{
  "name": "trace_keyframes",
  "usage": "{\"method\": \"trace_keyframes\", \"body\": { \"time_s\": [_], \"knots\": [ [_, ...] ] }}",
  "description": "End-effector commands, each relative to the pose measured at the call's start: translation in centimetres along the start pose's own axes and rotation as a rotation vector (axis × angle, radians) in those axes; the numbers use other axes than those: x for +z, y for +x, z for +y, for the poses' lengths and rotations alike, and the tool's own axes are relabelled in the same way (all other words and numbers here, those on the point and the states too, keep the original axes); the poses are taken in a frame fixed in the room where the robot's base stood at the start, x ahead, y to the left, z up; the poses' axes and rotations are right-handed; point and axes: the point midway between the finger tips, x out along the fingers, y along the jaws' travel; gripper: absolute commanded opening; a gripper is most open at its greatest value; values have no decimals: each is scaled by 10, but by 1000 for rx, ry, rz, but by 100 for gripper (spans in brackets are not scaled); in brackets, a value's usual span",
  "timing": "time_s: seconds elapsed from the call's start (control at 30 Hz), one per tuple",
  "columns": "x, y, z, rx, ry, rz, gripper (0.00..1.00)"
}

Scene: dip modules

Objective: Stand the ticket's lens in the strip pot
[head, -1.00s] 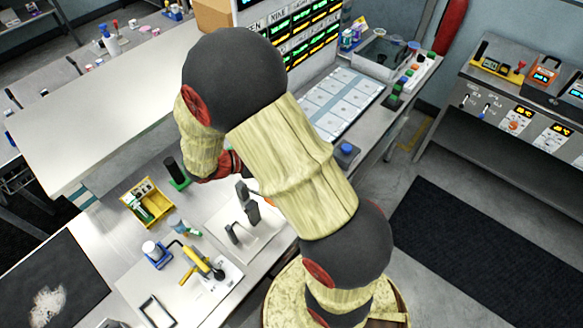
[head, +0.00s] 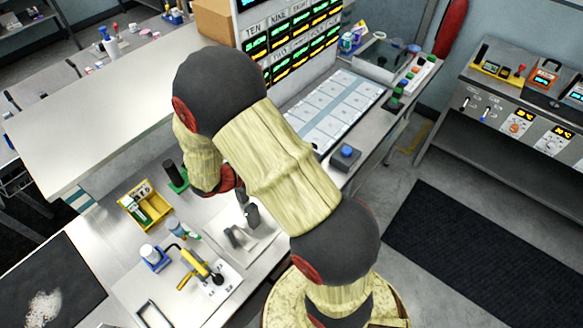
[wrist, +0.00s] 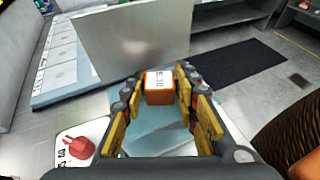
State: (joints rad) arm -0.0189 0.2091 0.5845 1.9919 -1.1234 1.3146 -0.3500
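My gripper (wrist: 160,100) has its yellow-padded fingers spread apart in the wrist view. An orange block (wrist: 159,95) with a white, dark-lettered top shows between the fingertips, with narrow gaps on both sides. A pale bluish area lies below it between the pads; I cannot tell if it is a clear piece or a surface. In the head view the dark fingers of my gripper (head: 246,205) are partly hidden behind my arm, above the bench. A blue holder with a white top (head: 153,257) stands to their left. I cannot tell which thing is the ticket's lens or the strip pot.
A yellow tray of small parts (head: 130,212), a dark cylinder on a green base (head: 176,176) and a yellow clamp (head: 197,264) crowd the bench. A grey panel (wrist: 135,45) rises beyond the fingers. A red piece (wrist: 76,147) lies at the wrist view's lower left.

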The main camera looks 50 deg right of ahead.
Motion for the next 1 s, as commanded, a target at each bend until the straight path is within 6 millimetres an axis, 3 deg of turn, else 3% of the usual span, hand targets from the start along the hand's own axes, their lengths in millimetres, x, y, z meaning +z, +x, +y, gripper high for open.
{"method": "trace_keyframes", "body": {
  "time_s": [0.43, 1.0],
  "knots": [
    [3, -8, 1, 2, 1, 0, 34],
    [2, -109, 0, 2, 0, 0, 34]
  ]
}}
